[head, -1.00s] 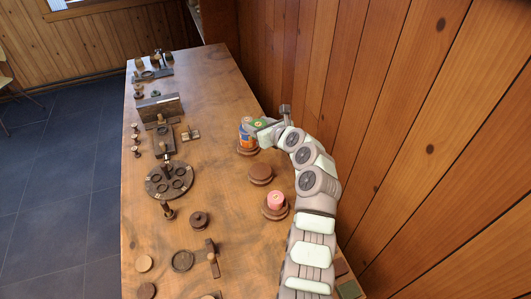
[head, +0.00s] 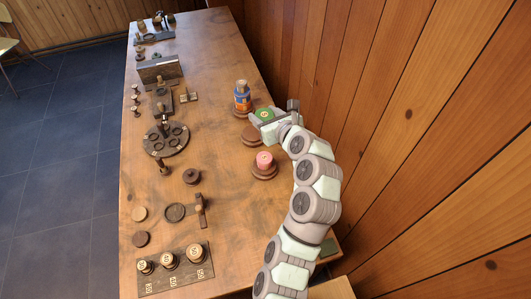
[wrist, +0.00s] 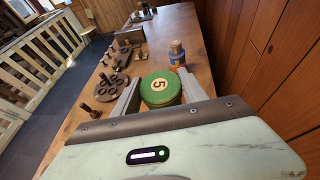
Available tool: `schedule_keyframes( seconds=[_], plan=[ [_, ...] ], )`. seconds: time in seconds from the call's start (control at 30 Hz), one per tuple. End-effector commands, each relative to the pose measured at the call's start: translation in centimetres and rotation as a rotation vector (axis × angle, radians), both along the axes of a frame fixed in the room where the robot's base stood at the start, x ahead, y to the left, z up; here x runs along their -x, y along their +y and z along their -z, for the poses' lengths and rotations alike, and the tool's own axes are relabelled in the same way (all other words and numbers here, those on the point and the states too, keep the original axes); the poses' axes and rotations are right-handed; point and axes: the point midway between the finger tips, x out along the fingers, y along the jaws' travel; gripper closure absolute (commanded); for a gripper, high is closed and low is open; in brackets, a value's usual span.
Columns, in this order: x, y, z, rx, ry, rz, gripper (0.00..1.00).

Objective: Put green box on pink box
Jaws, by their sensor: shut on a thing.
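The green box (head: 264,114) is a round green piece with a pale disc on top; the wrist view shows it marked 5 (wrist: 161,88). My gripper (head: 262,117) is shut on it, with a finger on each side, and holds it beside the blue-and-orange stack. The pink box (head: 264,160) is a small round pink piece on a brown round base, nearer than my gripper in the head view. Its top looks clear. It does not show in the wrist view.
The blue-and-orange stack (head: 242,97) stands on a brown base close to my gripper. An empty brown base (head: 251,138) lies between it and the pink box. A dark round holder (head: 166,142) and several wooden pieces fill the left side. A wood wall rises on the right.

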Motion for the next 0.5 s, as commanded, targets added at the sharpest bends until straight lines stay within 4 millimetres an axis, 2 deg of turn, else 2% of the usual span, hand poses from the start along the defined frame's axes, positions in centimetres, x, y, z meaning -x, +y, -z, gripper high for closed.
schedule_keyframes(
  seconds=[0.03, 0.3, 0.5],
  plan=[
    [0.1, 0.1, 2.0, 0.0, 0.011, -0.003, 0.89],
    [0.1, 0.1, 9.3, 0.0, 0.011, -0.002, 0.89],
    [0.0, 0.1, 12.5, 0.0, 0.005, -0.003, 0.89]
  ],
)
